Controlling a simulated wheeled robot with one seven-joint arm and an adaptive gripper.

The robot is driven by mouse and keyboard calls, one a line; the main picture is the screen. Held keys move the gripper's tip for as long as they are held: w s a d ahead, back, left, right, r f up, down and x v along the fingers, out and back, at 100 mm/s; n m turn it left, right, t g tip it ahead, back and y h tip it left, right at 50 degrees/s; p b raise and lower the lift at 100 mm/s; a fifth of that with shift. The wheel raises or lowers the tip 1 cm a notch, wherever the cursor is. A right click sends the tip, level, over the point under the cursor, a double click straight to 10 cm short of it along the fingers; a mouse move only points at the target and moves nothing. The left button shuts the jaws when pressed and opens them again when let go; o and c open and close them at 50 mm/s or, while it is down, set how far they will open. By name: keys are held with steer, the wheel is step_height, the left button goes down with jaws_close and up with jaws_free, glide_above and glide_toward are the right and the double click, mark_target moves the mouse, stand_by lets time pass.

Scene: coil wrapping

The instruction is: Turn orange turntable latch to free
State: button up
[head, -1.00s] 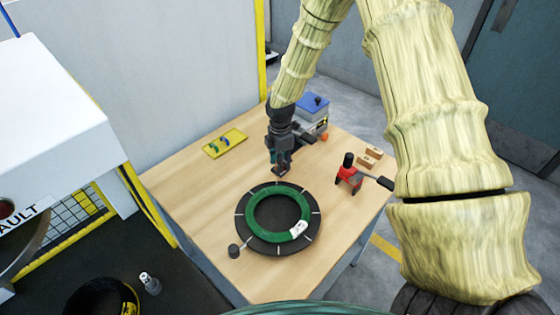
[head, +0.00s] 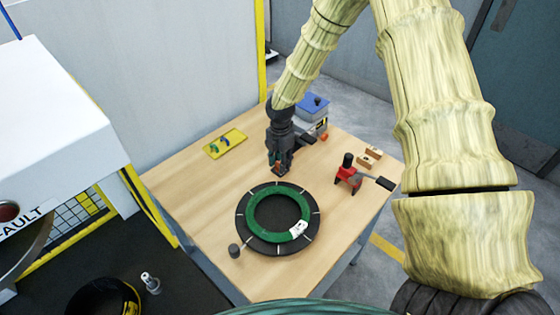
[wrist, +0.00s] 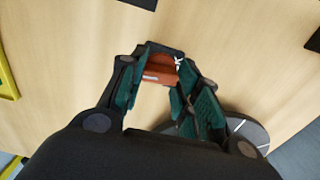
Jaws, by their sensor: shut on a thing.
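The orange latch (wrist: 157,70) shows in the wrist view between the green pads of my gripper (wrist: 162,82), with a dark piece at its far end. My gripper (head: 279,169) is shut on it, just beyond the far rim of the turntable in the head view. There the fingers mostly hide the latch. The turntable (head: 247,240) is a dark disc with pale radial marks, bearing a green coil (head: 252,222) with a white tag (head: 298,229). Part of the disc also shows at lower right in the wrist view (wrist: 250,132).
A red clamp-like tool (head: 349,174) with a black handle and wooden blocks (head: 369,157) stand to the right. A blue-topped box (head: 313,108) is behind my gripper. A yellow tray (head: 225,143) lies at back left. A dark knob (head: 234,250) sits at the turntable's front left.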

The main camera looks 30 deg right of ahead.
steer(key=shift+w+r, duration=0.1)
steer(key=shift+w, duration=0.05)
steer(key=o, duration=1)
steer(key=shift+c, duration=0.2)
steer(key=shift+w+d+r, duration=0.1)
steer(key=shift+w+r, duration=0.1)
steer(key=shift+r, duration=0.3)
steer(key=shift+o, duration=0.4)
steer(key=r, duration=0.2)
steer(key=w+r, duration=0.1)
steer(key=shift+d+r, duration=0.15)
steer(key=shift+r, duration=0.2)
step_height(320, 180, up, 7)
steer(key=s, duration=0.1)
steer(key=shift+s+a, duration=0.25)
